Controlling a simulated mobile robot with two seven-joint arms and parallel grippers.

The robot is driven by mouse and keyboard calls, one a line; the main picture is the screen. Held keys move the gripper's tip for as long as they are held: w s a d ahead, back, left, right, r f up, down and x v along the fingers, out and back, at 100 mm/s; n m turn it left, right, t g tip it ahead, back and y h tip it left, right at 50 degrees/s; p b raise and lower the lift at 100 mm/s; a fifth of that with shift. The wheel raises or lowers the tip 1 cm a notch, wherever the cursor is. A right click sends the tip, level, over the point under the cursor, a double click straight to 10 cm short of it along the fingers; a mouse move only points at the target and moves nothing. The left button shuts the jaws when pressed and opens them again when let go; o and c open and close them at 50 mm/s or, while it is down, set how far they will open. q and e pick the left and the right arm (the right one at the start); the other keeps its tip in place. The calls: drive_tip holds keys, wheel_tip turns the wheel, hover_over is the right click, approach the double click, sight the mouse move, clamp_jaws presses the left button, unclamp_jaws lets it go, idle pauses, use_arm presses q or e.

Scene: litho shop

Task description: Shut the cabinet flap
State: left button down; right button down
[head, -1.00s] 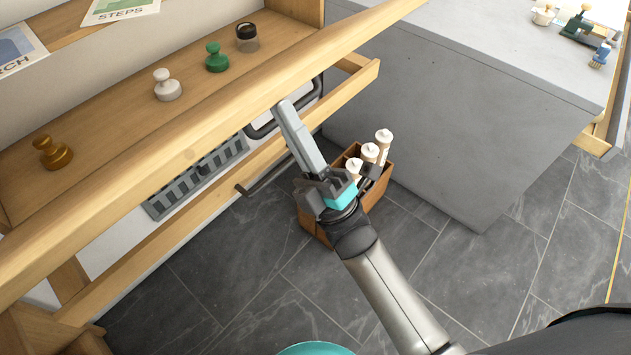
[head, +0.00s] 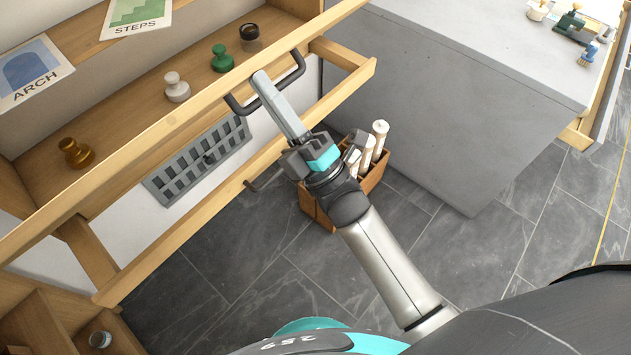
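The cabinet flap (head: 180,117) is a light wooden board, seen mostly along its long edge, running from lower left to upper right. It stands out in front of the shelf. A dark bar handle (head: 236,107) sits on its outer side near the right end. My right gripper (head: 262,78) reaches up from the lower right, its long grey fingers lying together. The fingertips overlap the handle and the flap's edge; I cannot tell whether they touch. I see nothing held between them. My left gripper is out of view.
A green knob (head: 222,60), a white knob (head: 177,88), a brown knob (head: 76,153) and a jar (head: 250,38) stand on the shelf behind. A lower wooden rail (head: 200,215) runs below. A brown caddy (head: 375,178) stands beside the grey counter (head: 455,105).

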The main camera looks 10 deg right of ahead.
drive_tip(key=w+a+r+g+h+p, duration=0.3)
drive_tip(key=w+a+r+g+p, duration=0.2)
drive_tip(key=w+a+r+p, duration=0.8)
drive_tip(key=shift+w+a+r+h+p, duration=0.4)
drive_tip(key=shift+w+r+p, duration=0.1)
drive_tip(key=shift+w+p, duration=1.7)
drive_tip(key=shift+d+f, duration=0.15)
